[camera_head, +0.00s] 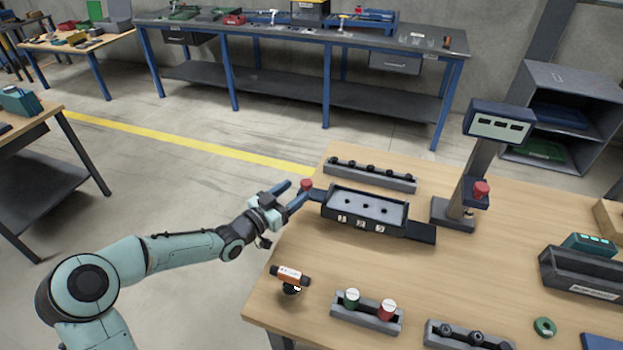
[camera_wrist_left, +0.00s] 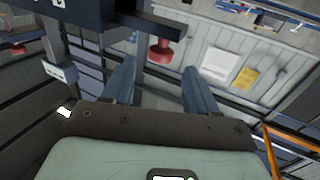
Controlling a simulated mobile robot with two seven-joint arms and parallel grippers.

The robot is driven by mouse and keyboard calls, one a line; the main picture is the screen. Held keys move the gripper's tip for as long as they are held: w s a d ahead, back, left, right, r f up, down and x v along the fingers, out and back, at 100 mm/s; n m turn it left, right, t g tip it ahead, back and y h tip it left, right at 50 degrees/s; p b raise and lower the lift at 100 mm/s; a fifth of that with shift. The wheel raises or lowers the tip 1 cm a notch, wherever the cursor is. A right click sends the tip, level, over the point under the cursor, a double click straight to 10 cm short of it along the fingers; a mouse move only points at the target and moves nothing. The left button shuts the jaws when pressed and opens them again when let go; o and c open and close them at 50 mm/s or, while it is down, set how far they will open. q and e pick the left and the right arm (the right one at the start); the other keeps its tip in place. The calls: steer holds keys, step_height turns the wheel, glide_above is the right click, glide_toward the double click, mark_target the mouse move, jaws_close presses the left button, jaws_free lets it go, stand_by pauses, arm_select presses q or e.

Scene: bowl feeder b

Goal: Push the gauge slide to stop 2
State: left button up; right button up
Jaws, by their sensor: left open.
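The gauge (camera_head: 365,209) is a dark block with a grey top plate and several small holes. It lies on the wooden table, with white number tags (camera_head: 359,223) on its front. Its dark slide (camera_head: 420,232) sticks out at the right end, and a dark arm with a red knob (camera_head: 306,185) sticks out at the left end. My left gripper (camera_head: 292,196) is open just left of the knob. Contact cannot be told. My right gripper is not in view.
A grey rail with dark knobs (camera_head: 370,175) lies behind the gauge. A display post (camera_head: 466,170) with a red button stands to the right. Bare tabletop lies between.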

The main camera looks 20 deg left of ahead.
arm_select(q)
steer(key=x, duration=0.7)
steer(key=shift+w+d+p, duration=0.1)
steer(key=shift+w+p, duration=0.2)
steer(key=shift+p, duration=0.1)
jaws_close()
